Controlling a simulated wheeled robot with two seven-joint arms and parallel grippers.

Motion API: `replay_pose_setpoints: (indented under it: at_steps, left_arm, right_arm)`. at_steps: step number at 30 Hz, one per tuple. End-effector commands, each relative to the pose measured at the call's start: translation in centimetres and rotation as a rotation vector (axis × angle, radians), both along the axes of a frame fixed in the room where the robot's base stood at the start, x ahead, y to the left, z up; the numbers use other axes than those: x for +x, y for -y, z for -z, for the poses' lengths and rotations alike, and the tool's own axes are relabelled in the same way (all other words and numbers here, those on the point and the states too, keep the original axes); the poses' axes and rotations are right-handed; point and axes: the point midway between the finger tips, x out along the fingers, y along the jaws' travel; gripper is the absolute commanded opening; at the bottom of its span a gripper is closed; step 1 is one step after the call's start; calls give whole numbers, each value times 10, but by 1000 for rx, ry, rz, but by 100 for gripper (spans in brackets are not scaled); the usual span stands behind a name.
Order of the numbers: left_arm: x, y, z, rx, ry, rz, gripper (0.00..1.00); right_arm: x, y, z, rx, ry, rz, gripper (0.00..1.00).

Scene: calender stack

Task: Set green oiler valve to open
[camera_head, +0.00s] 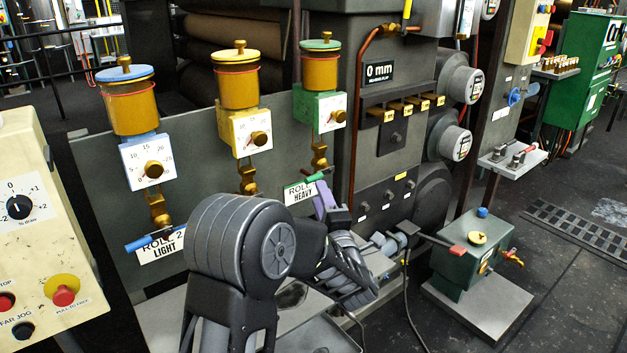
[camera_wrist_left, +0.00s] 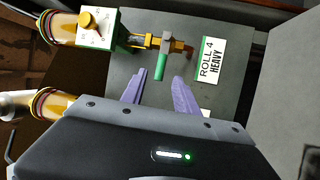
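The green oiler (camera_head: 320,108) is the rightmost of three on the grey panel, with an amber cup and a white dial. Its valve has a green handle (camera_head: 315,176) that lies crosswise to the vertical pipe, above the ROLL HEAVY label. In the left wrist view the green handle (camera_wrist_left: 161,66) sticks out from the brass valve (camera_wrist_left: 160,42), square to the pipe. My left gripper (camera_head: 328,200) is just below the handle; its purple fingers (camera_wrist_left: 160,77) are open, with the handle's end between their tips and gaps on both sides. My right gripper is not in view.
A yellow oiler (camera_head: 240,125) and a blue oiler (camera_head: 145,150) stand to the left, the blue one with a blue handle (camera_head: 154,240). A grey cabinet with a copper pipe (camera_head: 357,110) is close on the right. A green box (camera_head: 470,255) stands lower right.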

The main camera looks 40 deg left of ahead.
Motion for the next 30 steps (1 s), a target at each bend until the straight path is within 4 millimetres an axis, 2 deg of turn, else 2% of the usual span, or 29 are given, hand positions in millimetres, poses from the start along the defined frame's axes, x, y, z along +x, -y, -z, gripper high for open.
replay_pose_setpoints:
  at_steps: [7,10,21,30]
  left_arm:
    - [8,-10,-3,1,-4,0,36]
    - [16,-20,-6,1,-4,-2,36]
    - [47,-56,-12,2,-4,1,36]
    - [50,-59,-12,1,-5,3,36]
  right_arm:
    - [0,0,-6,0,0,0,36]
    - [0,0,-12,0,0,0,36]
    - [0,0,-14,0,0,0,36]
    - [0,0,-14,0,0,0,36]
